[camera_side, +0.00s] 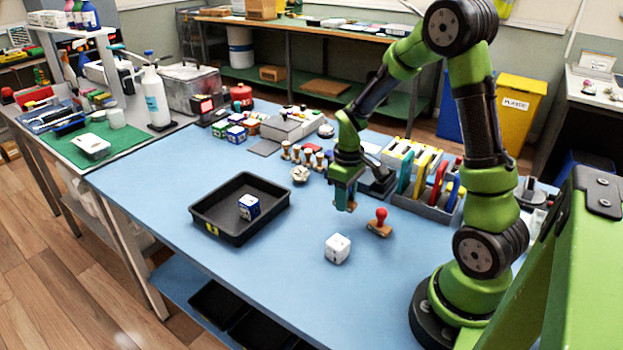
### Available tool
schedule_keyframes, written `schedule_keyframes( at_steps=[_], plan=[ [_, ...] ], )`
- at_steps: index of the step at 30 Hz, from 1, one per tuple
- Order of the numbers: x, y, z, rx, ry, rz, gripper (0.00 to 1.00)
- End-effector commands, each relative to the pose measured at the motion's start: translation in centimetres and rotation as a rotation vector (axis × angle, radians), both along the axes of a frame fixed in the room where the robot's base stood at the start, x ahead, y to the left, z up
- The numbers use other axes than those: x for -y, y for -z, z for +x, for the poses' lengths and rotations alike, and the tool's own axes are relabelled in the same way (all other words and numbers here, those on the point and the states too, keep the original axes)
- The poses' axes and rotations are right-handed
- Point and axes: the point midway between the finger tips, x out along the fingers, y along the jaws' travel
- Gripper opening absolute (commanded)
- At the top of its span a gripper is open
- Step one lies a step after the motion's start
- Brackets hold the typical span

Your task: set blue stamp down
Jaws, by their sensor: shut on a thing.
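My gripper (345,197) is above the blue table, near the middle of the view, pointing down. It is shut on the blue stamp (351,207). Only a small wooden-coloured part shows below the fingers; the rest is hidden by them. The stamp appears to be a little above the table, but I cannot tell the exact gap. A red-knobbed stamp (380,222) with a wooden base stands on the table just right of my gripper.
A white cube (337,249) lies in front of my gripper. A black tray (211,218) at left holds a blue-and-white cube (249,207). Several wooden stamps (307,156) stand behind, and a rack of coloured tools (428,205) is at right. The front table area is clear.

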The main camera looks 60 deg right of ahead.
Motion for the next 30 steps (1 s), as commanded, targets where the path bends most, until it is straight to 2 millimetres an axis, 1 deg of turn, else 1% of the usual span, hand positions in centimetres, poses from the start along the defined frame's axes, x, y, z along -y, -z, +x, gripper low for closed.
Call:
schedule_keyframes(
  at_steps=[1, 3, 7, 9, 12, 15, 28, 29, 30],
  plan=[
    [0.3, 0.2, 0.8, -0.002, 0.001, 0.001, 0.0],
    [0.7, 0.2, 1.6, -0.001, 0.001, 0.0, 0.0],
    [1.0, 0.3, 2.4, -0.001, 0.001, 0.0, 0.0],
    [1.4, 0.5, 3.2, -0.001, 0.001, 0.0, 0.0],
    [1.2, 2.4, 2.9, -0.007, 0.0, 0.002, 0.0],
    [1.2, 3.5, 2.9, -0.004, 0.0, 0.001, 0.0],
    [1.2, 4.2, 2.9, -0.002, 0.001, 0.001, 0.0],
    [1.2, 4.2, 2.9, -0.001, 0.001, 0.0, 0.33],
    [1.2, 4.1, 2.9, -0.001, 0.001, 0.0, 0.39]
  ],
)
